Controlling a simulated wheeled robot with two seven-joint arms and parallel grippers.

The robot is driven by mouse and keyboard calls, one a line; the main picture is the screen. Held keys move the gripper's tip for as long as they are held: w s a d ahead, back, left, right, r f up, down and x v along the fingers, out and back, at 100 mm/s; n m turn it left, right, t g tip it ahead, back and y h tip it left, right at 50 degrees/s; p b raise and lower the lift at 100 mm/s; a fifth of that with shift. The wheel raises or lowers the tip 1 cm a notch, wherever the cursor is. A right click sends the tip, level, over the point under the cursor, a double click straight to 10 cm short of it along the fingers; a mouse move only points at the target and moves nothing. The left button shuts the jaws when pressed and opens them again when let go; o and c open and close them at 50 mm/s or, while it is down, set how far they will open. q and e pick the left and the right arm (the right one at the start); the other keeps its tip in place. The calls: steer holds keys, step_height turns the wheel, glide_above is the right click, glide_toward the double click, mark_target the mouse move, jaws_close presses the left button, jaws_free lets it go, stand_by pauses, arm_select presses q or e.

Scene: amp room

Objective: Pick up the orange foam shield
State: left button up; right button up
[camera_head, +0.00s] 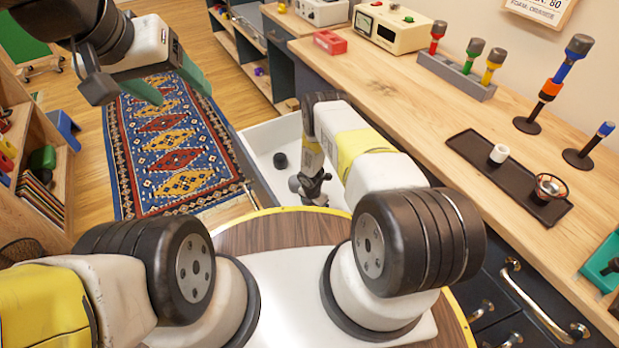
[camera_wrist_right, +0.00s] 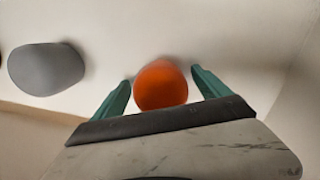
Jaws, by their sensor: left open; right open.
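The orange foam shield (camera_wrist_right: 160,86) is a rounded piece on the white floor of an open drawer, seen in the right wrist view. My right gripper (camera_wrist_right: 161,80) is open, with one green finger on each side of the shield; I cannot tell whether they touch it. In the head view my right arm reaches down into the drawer (camera_head: 262,140), and the orange shield is hidden there. My left gripper (camera_head: 172,84) is open and empty, raised above the rug at the upper left.
A grey foam shield (camera_wrist_right: 46,69) lies left of the orange one; in the head view a dark shield (camera_head: 280,160) shows in the drawer. Drawer walls surround my right gripper. The wooden counter (camera_head: 400,100) on the right holds microphones and a black tray (camera_head: 480,160).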

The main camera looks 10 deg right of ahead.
steer(key=shift+f, duration=0.1)
steer(key=shift+c, duration=0.2)
steer(key=c, duration=1.4)
step_height(320, 180, up, 10)
